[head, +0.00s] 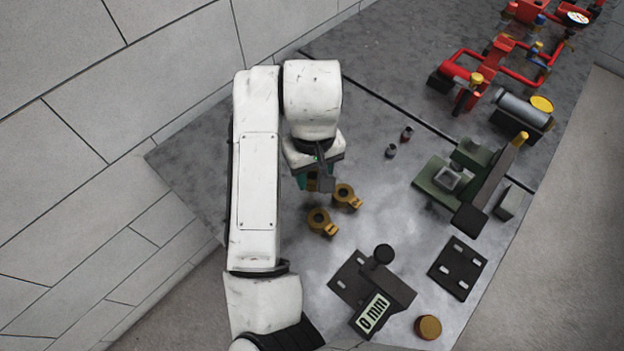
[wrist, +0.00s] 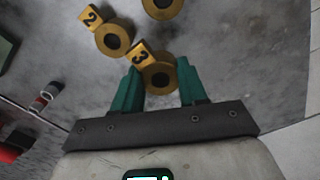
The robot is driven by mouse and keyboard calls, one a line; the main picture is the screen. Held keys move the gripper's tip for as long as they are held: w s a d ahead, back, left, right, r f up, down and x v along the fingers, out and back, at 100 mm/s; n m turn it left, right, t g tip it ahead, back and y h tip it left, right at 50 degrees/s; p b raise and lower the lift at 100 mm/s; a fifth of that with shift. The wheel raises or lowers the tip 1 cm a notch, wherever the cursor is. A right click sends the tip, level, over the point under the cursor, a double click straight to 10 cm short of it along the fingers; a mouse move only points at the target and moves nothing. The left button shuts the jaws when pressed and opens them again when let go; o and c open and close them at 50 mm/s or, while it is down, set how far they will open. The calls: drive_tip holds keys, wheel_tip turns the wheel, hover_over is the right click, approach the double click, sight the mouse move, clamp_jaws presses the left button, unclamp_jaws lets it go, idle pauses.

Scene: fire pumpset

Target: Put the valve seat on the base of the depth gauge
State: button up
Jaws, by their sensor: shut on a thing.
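My gripper (head: 318,186) hangs at the end of my arm over the left part of the metal table. In the wrist view its green fingers (wrist: 163,85) are shut on a brass ring-shaped valve seat (wrist: 163,67) with a yellow tag marked 3. In the head view this seat is mostly hidden by the gripper. The depth gauge has a display reading 0 mm (head: 373,312) and a dark slotted base plate (head: 345,285). It stands at the front of the table, below and right of my gripper. The base's top shows no seat on it.
Two other brass seats (head: 320,222) (head: 346,196) lie near my gripper; one is tagged 2 (wrist: 113,38). A slotted dark plate (head: 458,268), a brass disc (head: 428,327) and a green vise-like fixture (head: 450,180) stand right. Red piping (head: 500,65) is at the back.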

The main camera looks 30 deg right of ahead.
sight(311, 178)
drive_tip(key=f, duration=0.3)
drive_tip(key=shift+w, duration=0.35)
drive_tip(key=shift+f, duration=0.45)
drive_tip(key=shift+f, duration=0.1)
drive_tip(key=shift+f, duration=0.1)
drive_tip(key=o, duration=1.2)
drive_tip(key=shift+o, duration=0.2)
